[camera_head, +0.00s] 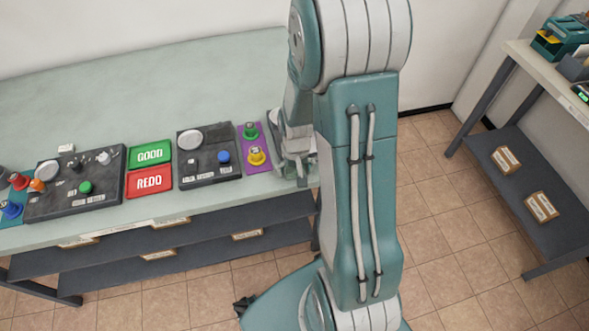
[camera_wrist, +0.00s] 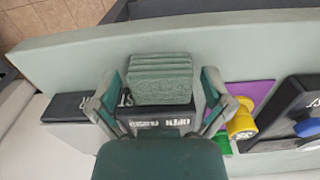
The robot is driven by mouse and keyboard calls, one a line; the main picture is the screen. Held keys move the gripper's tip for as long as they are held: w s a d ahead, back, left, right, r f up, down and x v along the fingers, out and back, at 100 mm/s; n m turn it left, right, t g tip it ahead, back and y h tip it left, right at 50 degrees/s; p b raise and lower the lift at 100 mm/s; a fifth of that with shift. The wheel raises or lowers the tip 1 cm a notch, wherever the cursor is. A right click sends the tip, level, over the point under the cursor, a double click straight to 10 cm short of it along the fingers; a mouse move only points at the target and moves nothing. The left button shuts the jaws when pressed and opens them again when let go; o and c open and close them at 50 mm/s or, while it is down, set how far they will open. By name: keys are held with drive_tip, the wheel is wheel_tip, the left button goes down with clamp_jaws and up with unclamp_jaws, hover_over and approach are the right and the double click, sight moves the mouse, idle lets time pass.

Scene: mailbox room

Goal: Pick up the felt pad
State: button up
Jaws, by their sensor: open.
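A grey-green ribbed block (camera_wrist: 160,68), which looks like the felt pad, shows in the wrist view. It lies at the near end of a dark labelled box or panel on the pale table. My gripper (camera_wrist: 159,88) is open, with one finger at the left and one at the right of the block. Gaps show between the fingers and the block, and I cannot tell any contact. In the head view my gripper (camera_head: 294,168) is at the table's right end, partly behind my arm.
A purple mat (camera_head: 254,148) with green and yellow buttons lies left of my gripper in the head view. Button panels (camera_head: 208,155) and GOOD (camera_head: 150,153) and REDO (camera_head: 150,181) plates stand further left. The back of the table (camera_head: 150,85) is clear. A shelf unit (camera_head: 515,150) stands at right.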

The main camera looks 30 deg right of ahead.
sight(296, 170)
drive_tip(key=shift+d+f, duration=0.1)
drive_tip(key=c, duration=0.3)
drive_tip(key=shift+a, duration=0.25)
drive_tip(key=c, duration=0.4)
drive_tip(key=shift+c, duration=0.2)
drive_tip(key=shift+d, duration=0.1)
drive_tip(key=shift+r, duration=0.65)
wheel_tip(296, 170, up, 2)
drive_tip(key=shift+r, duration=0.15)
drive_tip(key=s+d+r, duration=0.2)
drive_tip(key=s+r, duration=0.7)
drive_tip(key=s, duration=0.5)
drive_tip(key=shift+r, duration=0.3)
